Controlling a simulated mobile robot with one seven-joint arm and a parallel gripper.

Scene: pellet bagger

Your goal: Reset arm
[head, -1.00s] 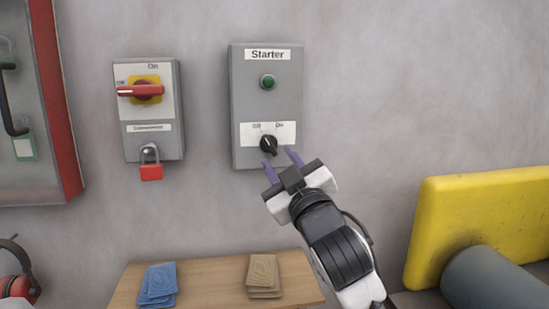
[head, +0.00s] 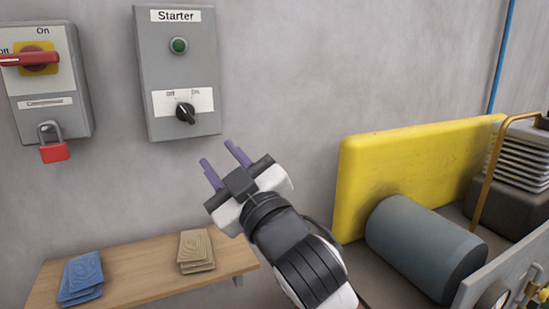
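My gripper (head: 225,162) is raised in front of the wall, with its two purple fingers apart and nothing between them. It shows just below and right of the grey Starter box (head: 150,72). The black rotary knob (head: 185,113) on that box sits between the Off and On marks; its exact setting is hard to tell. The fingers appear clear of the knob. A green button (head: 179,46) is above the knob.
A grey isolator box with a red handle (head: 28,59) and red padlock (head: 54,152) is at left. A wooden shelf (head: 130,268) holds blue and tan stacks. A yellow panel (head: 400,165) and grey cylinder (head: 420,245) stand at right.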

